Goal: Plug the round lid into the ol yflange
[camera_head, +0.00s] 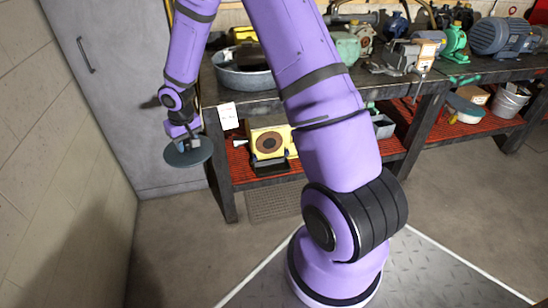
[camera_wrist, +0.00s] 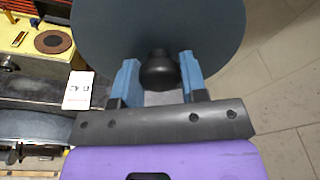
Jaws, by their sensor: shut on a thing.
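The round lid (camera_head: 185,157) is a flat dark grey-green disc, held left of the workbench in the head view. In the wrist view the lid (camera_wrist: 155,25) fills the top middle, with its black knob (camera_wrist: 160,72) toward me. My gripper (camera_head: 188,143) is shut on the knob; its two blue fingers (camera_wrist: 158,78) stand either side. A yellow housing (camera_head: 283,142) with a brown round face sits on the lower shelf, right of the lid. It also shows at the wrist view's upper left (camera_wrist: 22,32).
The dark workbench (camera_head: 255,103) carries a round metal tub (camera_head: 245,78), green machines and a blue motor (camera_head: 503,37). Its red lower shelf (camera_head: 458,131) holds a bucket (camera_head: 510,100). A grey locker (camera_head: 115,70) stands behind my gripper. The floor below the lid is clear.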

